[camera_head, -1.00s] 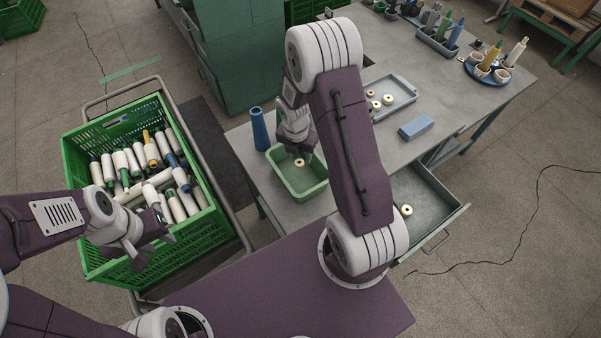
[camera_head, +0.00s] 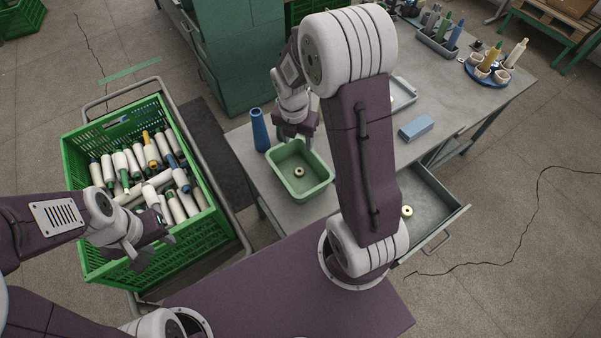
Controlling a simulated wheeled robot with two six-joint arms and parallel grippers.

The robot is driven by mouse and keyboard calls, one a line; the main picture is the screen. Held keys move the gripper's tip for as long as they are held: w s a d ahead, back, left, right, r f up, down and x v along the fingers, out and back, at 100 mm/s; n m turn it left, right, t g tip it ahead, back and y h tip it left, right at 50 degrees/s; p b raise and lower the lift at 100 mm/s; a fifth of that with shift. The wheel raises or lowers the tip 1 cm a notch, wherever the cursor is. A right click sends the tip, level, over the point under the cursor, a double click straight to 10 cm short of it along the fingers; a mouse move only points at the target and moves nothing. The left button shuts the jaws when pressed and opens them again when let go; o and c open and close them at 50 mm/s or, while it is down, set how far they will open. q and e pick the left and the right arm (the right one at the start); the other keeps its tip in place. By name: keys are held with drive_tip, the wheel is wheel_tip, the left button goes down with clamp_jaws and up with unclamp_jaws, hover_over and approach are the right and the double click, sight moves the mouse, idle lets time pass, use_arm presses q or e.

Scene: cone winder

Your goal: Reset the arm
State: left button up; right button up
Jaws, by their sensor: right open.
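My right gripper (camera_head: 293,143) is open and empty, above the far side of the green tray (camera_head: 321,188). One cream ring (camera_head: 299,172) with a dark centre lies on the tray's floor, apart from the fingers. My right arm rises from my purple base and bends over the table, hiding part of it. My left gripper (camera_head: 152,250) hangs over the near side of the green crate (camera_head: 93,262); whether its fingers are apart is unclear.
The crate on a cart holds several yarn cones and tubes. A blue cone (camera_head: 260,130) stands left of the tray. A grey tray (camera_head: 405,95), a blue block (camera_head: 416,128) and an open drawer (camera_head: 431,199) with a ring (camera_head: 407,211) lie to the right.

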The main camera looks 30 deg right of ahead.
idle(0.5)
drive_tip(key=s+a+f+m+b, duration=0.1)
drive_tip(key=s+m, duration=0.5)
drive_tip(key=m, duration=0.7)
drive_tip(key=s+a+m+y+b, duration=0.1)
drive_tip(key=s+a+m, duration=0.4)
drive_tip(key=m, duration=0.8)
drive_tip(key=shift+s+a+f+b, duration=0.3)
drive_tip(key=shift+s+b, duration=0.2)
drive_tip(key=shift+b, duration=0.4)
drive_tip(key=shift+d, duration=0.15)
